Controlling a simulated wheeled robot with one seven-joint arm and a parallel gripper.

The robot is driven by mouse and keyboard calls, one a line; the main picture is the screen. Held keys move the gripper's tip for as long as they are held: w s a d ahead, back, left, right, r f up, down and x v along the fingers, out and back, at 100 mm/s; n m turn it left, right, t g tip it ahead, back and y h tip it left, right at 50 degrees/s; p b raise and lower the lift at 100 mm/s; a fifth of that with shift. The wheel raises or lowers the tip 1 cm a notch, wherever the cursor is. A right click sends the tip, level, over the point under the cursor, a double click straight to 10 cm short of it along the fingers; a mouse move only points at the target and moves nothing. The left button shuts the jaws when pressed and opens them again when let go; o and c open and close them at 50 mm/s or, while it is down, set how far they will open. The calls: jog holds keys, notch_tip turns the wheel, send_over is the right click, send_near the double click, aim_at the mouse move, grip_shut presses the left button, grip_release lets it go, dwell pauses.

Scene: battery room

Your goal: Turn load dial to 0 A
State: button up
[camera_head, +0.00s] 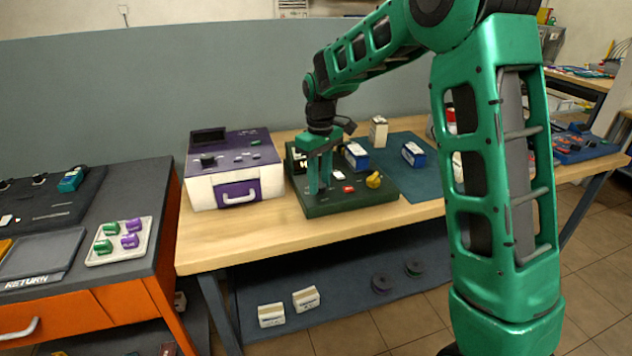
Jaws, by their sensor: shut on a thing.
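A dark green load unit (345,203) sits on the wooden bench. It has a yellow knob (374,180), a red button (348,189) and a small white part on its top. My gripper (320,190) points straight down over the left part of the unit, left of the red button. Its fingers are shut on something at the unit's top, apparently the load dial. The fingers hide the dial, so its pointer and setting cannot be read. The yellow knob stands free to the right of my gripper.
A white and purple box (237,190) stands close left of the unit. Blue-and-white boxes (413,154) and a pale carton (378,131) stand behind it on a blue mat. An orange cabinet (95,310) with a tray (118,242) is at left. The bench front is clear.

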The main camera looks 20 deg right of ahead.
jog(key=n, duration=0.5)
jog(key=shift+w+r+n, duration=0.1)
jog(key=shift+n, duration=0.3)
jog(key=shift+d+n, duration=0.1)
jog(key=shift+n, duration=0.8)
jog(key=shift+d, duration=0.1)
jog(key=o, duration=1)
jog(key=shift+c, duration=0.2)
jog(key=shift+o, duration=0.5)
